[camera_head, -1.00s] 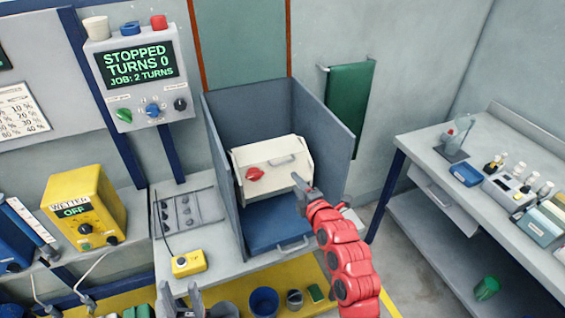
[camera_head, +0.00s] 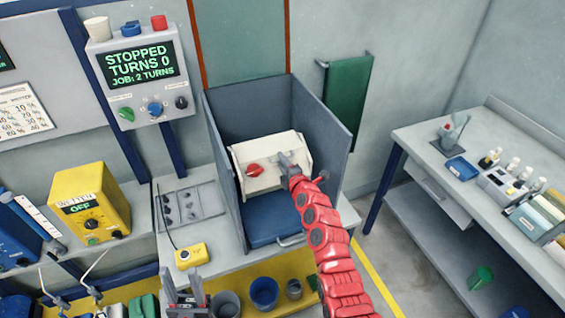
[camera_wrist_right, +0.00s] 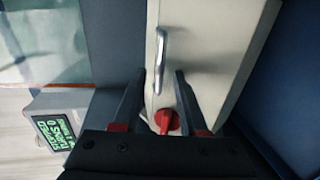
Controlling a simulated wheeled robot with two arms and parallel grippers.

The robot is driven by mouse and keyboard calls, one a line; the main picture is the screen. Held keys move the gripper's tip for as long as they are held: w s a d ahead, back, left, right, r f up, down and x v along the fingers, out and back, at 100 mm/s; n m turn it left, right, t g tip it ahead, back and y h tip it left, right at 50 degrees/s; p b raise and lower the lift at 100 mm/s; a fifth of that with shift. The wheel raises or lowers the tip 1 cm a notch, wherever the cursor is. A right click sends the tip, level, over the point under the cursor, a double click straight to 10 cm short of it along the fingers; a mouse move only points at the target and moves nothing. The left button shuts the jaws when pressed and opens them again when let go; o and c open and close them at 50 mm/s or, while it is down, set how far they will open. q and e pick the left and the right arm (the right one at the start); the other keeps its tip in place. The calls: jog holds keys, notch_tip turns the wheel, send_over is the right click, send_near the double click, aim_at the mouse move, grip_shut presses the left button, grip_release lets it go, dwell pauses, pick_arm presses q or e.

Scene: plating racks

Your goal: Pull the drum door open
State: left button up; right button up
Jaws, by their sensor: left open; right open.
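The drum door is the cream front panel (camera_head: 262,179) of the box inside the grey booth. A red knob (camera_head: 255,170) sits on its left part. My right gripper (camera_head: 284,160) is in front of the panel and covers the handle in the head view. In the right wrist view the metal handle (camera_wrist_right: 161,58) is ahead of the open fingers (camera_wrist_right: 158,82), apart from them. The red knob also shows low between the fingers (camera_wrist_right: 167,121). My left gripper (camera_head: 187,300) is open and empty at the bottom edge of the head view.
Grey booth walls (camera_head: 325,130) stand close on both sides of the box. A blue drawer (camera_head: 272,220) is below it. A yellow pendant box (camera_head: 190,255) lies on the bench at left. The display (camera_head: 138,60) reads STOPPED, TURNS 0.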

grip_shut()
dwell(1.5)
